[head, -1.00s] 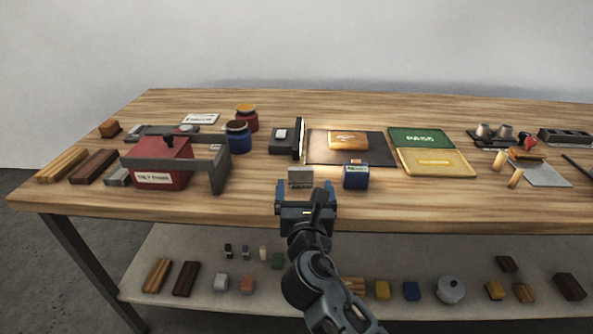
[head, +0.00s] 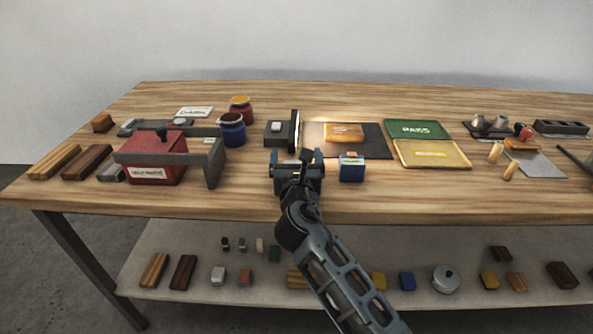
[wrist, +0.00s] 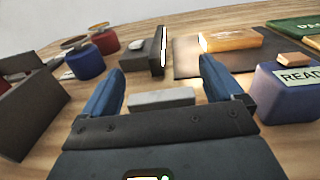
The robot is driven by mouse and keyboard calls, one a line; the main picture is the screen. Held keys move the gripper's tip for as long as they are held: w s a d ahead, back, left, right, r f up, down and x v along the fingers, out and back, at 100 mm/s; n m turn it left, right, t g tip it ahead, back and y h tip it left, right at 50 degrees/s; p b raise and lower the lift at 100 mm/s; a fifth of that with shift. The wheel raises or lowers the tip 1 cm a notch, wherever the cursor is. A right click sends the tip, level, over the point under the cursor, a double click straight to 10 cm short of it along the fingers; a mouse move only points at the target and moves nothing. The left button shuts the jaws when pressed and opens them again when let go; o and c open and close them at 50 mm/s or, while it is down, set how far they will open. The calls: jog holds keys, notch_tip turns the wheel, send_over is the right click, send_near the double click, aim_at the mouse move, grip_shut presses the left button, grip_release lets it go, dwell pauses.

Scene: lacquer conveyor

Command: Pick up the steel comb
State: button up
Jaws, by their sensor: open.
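A small flat grey metal piece, which looks like the steel comb (wrist: 162,98), lies on the wooden table in the wrist view. It shows between my two blue fingers, just ahead of the gripper's dark body. My gripper (wrist: 162,68) is open and empty, with the fingers on either side of the piece; I cannot tell how high they are above it. In the head view my gripper (head: 296,158) is over the table's front part and hides the piece.
A blue box labelled READY (wrist: 290,95) stands close on the right of my gripper. A dark stand with a bright strip (head: 283,129) is just behind. A red box (head: 155,160) in a grey frame stands to the left. Bare table (head: 250,200) lies in front.

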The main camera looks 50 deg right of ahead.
jog(key=shift+c, duration=0.2)
jog(key=c, duration=1.1)
